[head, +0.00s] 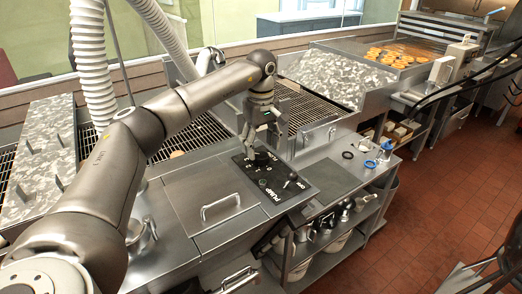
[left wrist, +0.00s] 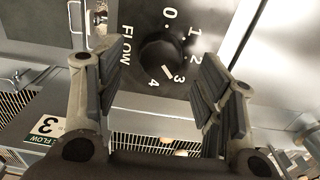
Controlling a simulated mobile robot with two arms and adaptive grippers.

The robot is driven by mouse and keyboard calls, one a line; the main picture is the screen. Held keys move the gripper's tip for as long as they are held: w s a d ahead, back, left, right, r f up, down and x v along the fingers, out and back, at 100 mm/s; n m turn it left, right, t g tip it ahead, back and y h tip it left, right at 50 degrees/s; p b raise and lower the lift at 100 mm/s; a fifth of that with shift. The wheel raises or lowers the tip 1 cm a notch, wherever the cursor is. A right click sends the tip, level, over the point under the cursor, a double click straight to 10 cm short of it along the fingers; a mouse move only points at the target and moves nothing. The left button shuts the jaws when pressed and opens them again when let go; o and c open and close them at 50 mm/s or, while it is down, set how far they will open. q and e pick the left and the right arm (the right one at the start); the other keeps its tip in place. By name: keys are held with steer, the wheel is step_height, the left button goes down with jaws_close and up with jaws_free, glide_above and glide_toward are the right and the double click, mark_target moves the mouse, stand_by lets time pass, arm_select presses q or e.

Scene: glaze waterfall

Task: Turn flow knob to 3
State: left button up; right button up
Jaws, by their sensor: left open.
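The black flow knob (left wrist: 160,52) sits on a dark control panel (left wrist: 110,60), beside the word FLOW and a dial marked 0 to 4. Its white mark points near the 3, on the side toward the 4. My left gripper (left wrist: 160,68) is open, with one finger on each side of the knob in the left wrist view. Whether the fingers touch it I cannot tell. In the head view my left gripper (head: 252,146) is above the panel (head: 289,187) and partly hides the knob. My right gripper is not in view.
A pump switch (head: 288,182) is on the same panel. A lid with a handle (head: 220,207) lies to its left. A wire conveyor (head: 310,108) runs behind. A small card reading FLOW 3 (left wrist: 48,126) shows in the left wrist view. Rings and a blue item (head: 371,163) lie at right.

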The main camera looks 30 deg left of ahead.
mark_target(261, 154)
arm_select(q)
step_height(261, 154, up, 10)
steer(key=shift+f, duration=0.15)
steer(key=shift+f, duration=0.1)
stand_by(0.6)
